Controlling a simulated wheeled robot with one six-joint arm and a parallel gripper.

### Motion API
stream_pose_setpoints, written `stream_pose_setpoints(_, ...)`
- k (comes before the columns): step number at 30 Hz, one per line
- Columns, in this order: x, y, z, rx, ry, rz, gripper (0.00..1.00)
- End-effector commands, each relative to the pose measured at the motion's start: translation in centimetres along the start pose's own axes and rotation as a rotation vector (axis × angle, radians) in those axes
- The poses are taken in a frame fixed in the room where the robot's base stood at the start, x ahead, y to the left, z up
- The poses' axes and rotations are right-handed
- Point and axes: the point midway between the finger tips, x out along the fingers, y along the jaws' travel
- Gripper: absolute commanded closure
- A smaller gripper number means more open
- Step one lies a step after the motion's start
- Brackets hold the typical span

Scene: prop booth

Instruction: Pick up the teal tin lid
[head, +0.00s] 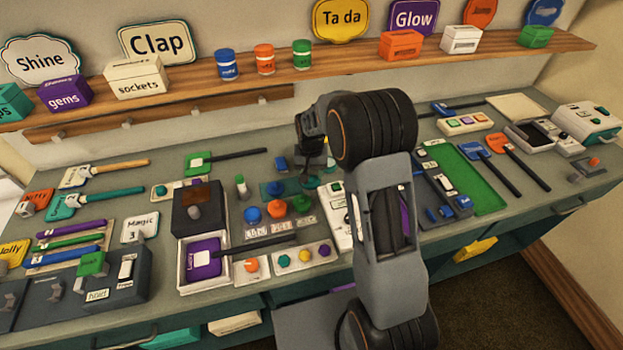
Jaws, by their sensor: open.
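A small round teal piece (308,182), which looks like the teal tin lid, lies on the grey-green counter just under my gripper, partly hidden by it. My gripper (312,168) points down over this spot, and its jaws are open. They are small and dark here, so I cannot tell whether they touch the lid or stand around it. My arm hides part of the counter to the right.
Blue (252,214), orange (277,208) and green (300,203) round pieces sit close in front of the gripper. A dark box (198,207) stands to the left. A white device (338,215) stands to the right. The counter is crowded around here.

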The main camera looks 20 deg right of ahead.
Motion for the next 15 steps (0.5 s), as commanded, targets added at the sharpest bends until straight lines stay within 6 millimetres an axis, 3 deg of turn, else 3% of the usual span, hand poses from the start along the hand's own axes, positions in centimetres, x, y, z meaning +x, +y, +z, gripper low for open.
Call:
stream_pose_setpoints(6, 1.9, 0.0, 0.0, 0.0, -0.001, 0.0, 0.52)
stream_pose_setpoints(15, 2.1, 0.0, 0.0, -0.001, 0.0, 0.0, 0.54)
